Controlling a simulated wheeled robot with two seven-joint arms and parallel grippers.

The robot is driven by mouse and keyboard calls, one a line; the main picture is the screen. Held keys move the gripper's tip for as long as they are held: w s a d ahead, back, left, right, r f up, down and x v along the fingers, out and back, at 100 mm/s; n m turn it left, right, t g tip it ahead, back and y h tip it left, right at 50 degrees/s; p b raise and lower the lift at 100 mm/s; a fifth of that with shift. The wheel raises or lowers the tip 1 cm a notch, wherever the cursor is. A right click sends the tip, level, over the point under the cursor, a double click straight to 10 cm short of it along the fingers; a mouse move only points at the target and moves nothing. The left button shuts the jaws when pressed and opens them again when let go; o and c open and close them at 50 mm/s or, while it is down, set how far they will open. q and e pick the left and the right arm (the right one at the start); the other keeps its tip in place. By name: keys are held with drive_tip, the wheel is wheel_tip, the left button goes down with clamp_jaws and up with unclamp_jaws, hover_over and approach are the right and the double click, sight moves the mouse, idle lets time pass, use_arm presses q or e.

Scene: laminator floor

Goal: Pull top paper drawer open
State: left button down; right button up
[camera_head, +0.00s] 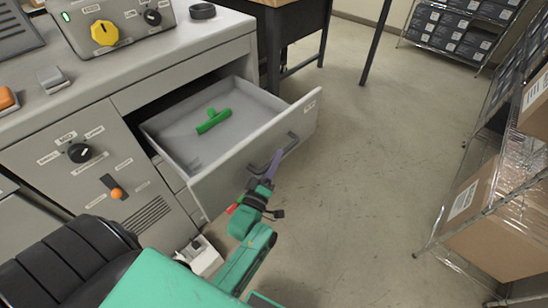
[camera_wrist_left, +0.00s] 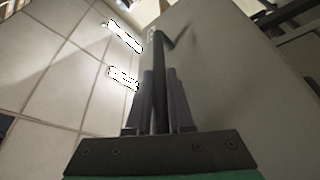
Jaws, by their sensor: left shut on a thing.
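The top paper drawer (camera_head: 235,165) stands well out of the grey cabinet, and its shallow inside shows. A green T-shaped thing (camera_head: 213,121) lies in it. The drawer's dark bar handle (camera_head: 292,141) is on the front face. My left gripper (camera_head: 268,168) is shut on this handle at its lower end. In the left wrist view, the handle bar (camera_wrist_left: 160,85) runs between the two fingers (camera_wrist_left: 161,105), close to the drawer front (camera_wrist_left: 230,80). My right gripper is not in view.
The cabinet (camera_head: 80,175) carries a dark knob and an orange-tipped lever below its top. A control box with a yellow knob (camera_head: 104,33) stands on top. Shelving with boxes (camera_head: 485,200) lines the right side. The floor (camera_head: 370,170) between is clear.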

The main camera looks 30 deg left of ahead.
use_arm(q)
drive_tip(key=c, duration=0.8)
unclamp_jaws()
drive_tip(key=b+v, duration=0.2)
drive_tip(key=v, duration=1.2)
drive_tip(key=shift+s, duration=0.3)
drive_tip(key=shift+f, duration=0.1)
